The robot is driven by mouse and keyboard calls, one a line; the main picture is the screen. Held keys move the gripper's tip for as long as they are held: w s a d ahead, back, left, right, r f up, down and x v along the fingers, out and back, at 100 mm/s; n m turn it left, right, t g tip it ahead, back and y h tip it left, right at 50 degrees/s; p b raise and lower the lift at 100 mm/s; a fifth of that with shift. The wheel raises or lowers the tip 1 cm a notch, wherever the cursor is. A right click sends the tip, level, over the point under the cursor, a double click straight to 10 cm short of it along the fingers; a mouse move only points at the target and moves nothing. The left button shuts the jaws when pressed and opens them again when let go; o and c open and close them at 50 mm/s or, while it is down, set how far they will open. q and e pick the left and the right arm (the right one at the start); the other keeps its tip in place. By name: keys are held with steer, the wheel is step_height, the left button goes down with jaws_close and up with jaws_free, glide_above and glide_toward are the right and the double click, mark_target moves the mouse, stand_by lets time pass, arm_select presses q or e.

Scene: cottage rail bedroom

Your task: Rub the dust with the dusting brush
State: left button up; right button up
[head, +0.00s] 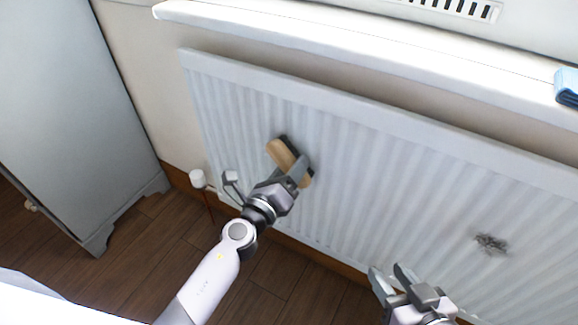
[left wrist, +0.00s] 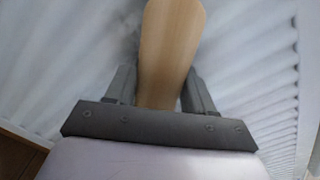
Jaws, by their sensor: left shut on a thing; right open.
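The dusting brush (head: 281,153) has a pale wooden body and a dark edge on its far side. My left gripper (head: 296,175) is shut on it, in front of the radiator's left part. In the left wrist view the wooden part of the brush (left wrist: 168,45) stands between the two fingers (left wrist: 158,88). Whether the bristles touch the radiator cannot be told. A dark grey dust patch (head: 491,243) is on the radiator's right part, well to the right of the brush. My right gripper (head: 390,278) is open and empty, low and to the left of the dust patch.
The white ribbed radiator (head: 400,180) fills the wall below a white sill (head: 330,42). A folded blue cloth (head: 567,87) lies at the sill's right end. A grey cabinet (head: 70,110) stands at the left. A white radiator valve (head: 198,179) sits near my left arm. The floor is dark wood.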

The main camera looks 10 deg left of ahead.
mark_target(314, 159)
arm_select(q)
steer(key=shift+n, duration=0.4)
steer(key=d, duration=0.1)
steer(key=s+d, duration=0.1)
steer(key=d, duration=0.1)
steer(key=shift+s+d+r, duration=0.15)
steer(key=shift+s+d, duration=0.1)
steer(key=shift+d, duration=0.15)
steer(key=shift+w+a, duration=0.25)
steer(key=shift+a, duration=0.6)
steer(key=shift+w+a, duration=0.25)
steer(key=shift+a, duration=0.6)
steer(key=shift+w+a, duration=1.45)
steer(key=shift+a, duration=2.05)
steer(key=shift+s+d+r+p, duration=0.3)
steer(key=shift+s+d, duration=0.1)
steer(key=shift+d, duration=0.7)
steer(key=shift+s+d+r+p, duration=0.25)
steer(key=shift+s+d+r, duration=0.15)
steer(key=shift+d, duration=0.7)
steer(key=shift+s+d+r+p, duration=0.3)
steer(key=shift+s+d, duration=0.15)
steer(key=shift+d, duration=0.65)
steer(key=shift+s+d+f, duration=0.1)
steer(key=shift+s+d, duration=0.15)
steer(key=shift+d, duration=0.6)
steer(key=shift+s+d, duration=0.25)
steer(key=shift+d, duration=0.6)
